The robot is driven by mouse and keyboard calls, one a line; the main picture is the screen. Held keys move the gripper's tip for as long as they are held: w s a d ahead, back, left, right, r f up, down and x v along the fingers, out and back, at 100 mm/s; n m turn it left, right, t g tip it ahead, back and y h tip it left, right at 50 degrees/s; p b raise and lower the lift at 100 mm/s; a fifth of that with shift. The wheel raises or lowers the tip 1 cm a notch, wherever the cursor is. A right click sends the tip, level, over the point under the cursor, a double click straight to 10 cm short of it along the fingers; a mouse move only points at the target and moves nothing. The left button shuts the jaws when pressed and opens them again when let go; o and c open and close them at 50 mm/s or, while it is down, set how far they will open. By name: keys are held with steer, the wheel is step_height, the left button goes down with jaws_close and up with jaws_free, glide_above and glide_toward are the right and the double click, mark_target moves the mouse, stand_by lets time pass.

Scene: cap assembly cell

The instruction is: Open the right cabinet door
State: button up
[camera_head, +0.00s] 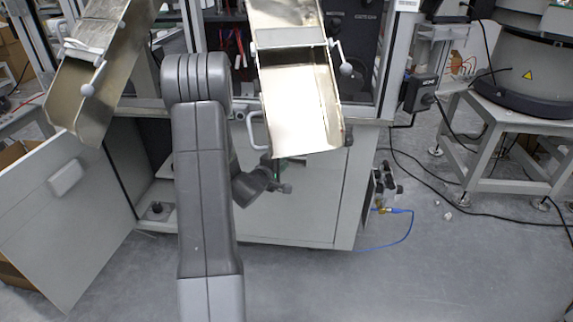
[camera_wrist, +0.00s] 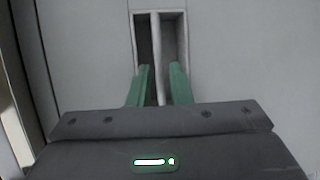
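The right cabinet door (camera_head: 315,205) is a light grey panel on the front of the cell, below the right metal chute. It looks closed. In the wrist view, the door (camera_wrist: 240,50) fills most of the picture, with a recessed pull holding an upright light bar (camera_wrist: 156,45). My gripper (camera_wrist: 161,75) has its two green fingers in the recess, one on each side of the bar, with narrow gaps showing. Contact with the bar cannot be seen. In the head view my gripper (camera_head: 280,175) is at the door's upper part, partly hidden by my arm and the chute.
The left cabinet door (camera_head: 60,215) stands wide open at the left. Two metal chutes (camera_head: 300,105) (camera_head: 75,95) hang out over the doors. A blue hose (camera_head: 408,230) and black cables lie right of the cabinet, near a feeder's stand (camera_head: 490,135). Floor in front is clear.

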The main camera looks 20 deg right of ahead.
steer(key=shift+x, duration=1.1)
steer(key=shift+s, duration=0.1)
jaws_close()
steer(key=shift+s, duration=0.1)
